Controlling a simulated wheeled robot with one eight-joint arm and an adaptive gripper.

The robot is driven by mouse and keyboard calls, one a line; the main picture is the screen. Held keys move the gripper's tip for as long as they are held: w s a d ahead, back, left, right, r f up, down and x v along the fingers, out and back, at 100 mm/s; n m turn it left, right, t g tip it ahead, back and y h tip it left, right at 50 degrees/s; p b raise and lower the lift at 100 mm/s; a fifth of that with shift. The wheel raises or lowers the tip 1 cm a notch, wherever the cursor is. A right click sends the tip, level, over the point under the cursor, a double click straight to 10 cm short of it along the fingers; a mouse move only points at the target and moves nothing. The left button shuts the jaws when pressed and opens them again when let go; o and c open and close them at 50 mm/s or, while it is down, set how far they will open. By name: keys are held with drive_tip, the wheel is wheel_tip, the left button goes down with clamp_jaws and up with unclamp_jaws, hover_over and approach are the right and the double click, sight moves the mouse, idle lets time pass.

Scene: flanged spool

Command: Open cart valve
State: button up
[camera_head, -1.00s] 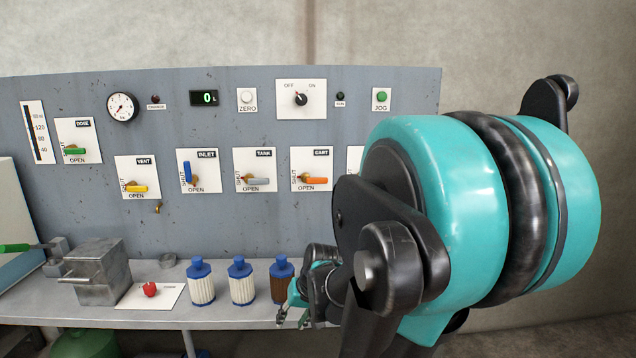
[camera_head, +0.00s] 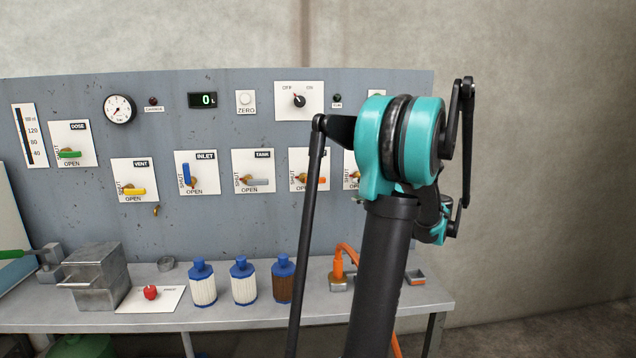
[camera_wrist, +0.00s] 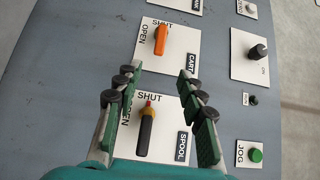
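The cart valve has an orange handle (camera_wrist: 160,40) on a white plate marked CART in the wrist view, lying in line with the word SHUT. In the head view the orange handle (camera_head: 322,181) points right and my arm covers part of its plate. My gripper (camera_wrist: 157,78) is open and empty, with its two fingers spread wide. The cart handle shows beyond the fingertips, apart from them. The spool valve's black handle (camera_wrist: 145,132) shows between the fingers; I cannot tell how far in front of it they are.
The tank valve (camera_head: 255,181) is left of the cart valve. A green JOG button (camera_wrist: 255,155) and a black knob (camera_wrist: 258,52) are on the panel in the wrist view. Bottles (camera_head: 243,283), an orange fitting with hose (camera_head: 339,268) and a metal box (camera_head: 95,277) stand on the bench below.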

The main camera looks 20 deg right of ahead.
sight(321, 181)
drive_tip(key=x, duration=1.7)
drive_tip(key=shift+w, duration=0.1)
clamp_jaws()
